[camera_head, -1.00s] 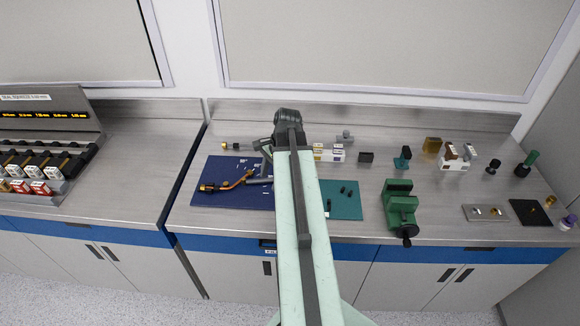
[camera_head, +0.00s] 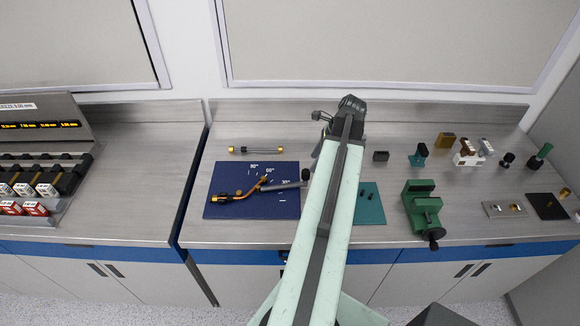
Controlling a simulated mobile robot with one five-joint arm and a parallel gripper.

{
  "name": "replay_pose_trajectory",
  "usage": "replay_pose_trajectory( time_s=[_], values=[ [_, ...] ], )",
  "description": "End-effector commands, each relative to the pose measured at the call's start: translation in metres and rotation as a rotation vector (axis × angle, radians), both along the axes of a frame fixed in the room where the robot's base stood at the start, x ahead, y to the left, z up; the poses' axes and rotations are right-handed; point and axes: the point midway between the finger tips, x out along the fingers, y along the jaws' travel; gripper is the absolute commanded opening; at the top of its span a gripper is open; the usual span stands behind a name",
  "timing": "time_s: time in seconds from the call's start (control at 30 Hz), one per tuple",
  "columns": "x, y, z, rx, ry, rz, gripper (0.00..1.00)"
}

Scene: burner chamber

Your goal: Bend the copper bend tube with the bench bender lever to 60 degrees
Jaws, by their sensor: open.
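The copper bend tube (camera_head: 240,194) lies on the bench bender's blue board (camera_head: 225,172), left of my arm. Its left end sits in a brass fitting, and its right part angles up and away. The grey bender lever (camera_head: 285,186) reaches right from the tube toward my arm. White marks on the board appear to read 90, 60 and 30 degrees. I cannot read the exact bend angle. My gripper (camera_head: 320,117) is at the far end of my arm, above the back of the bench, beyond and right of the lever. It is open and apart from the lever; its fingers are small and partly hidden.
A brass-ended rod (camera_head: 256,150) lies behind the board. A teal mat (camera_head: 368,208) and green vise (camera_head: 422,208) stand right of my arm. Several small fixtures line the back right. A rack (camera_head: 40,150) stands on the left bench. Bare bench lies left of the board.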

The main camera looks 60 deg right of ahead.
Motion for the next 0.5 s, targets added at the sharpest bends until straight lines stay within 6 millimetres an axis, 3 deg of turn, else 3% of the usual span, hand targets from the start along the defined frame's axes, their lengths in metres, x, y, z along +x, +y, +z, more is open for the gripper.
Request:
replay_pose_trajectory(
  time_s=[0.27, 0.5],
  values=[
    [0.007, 0.003, -0.009, 0.001, 0.000, 0.009, 0.52],
    [0.022, 0.012, -0.048, 0.001, 0.001, 0.016, 0.52]
  ],
)
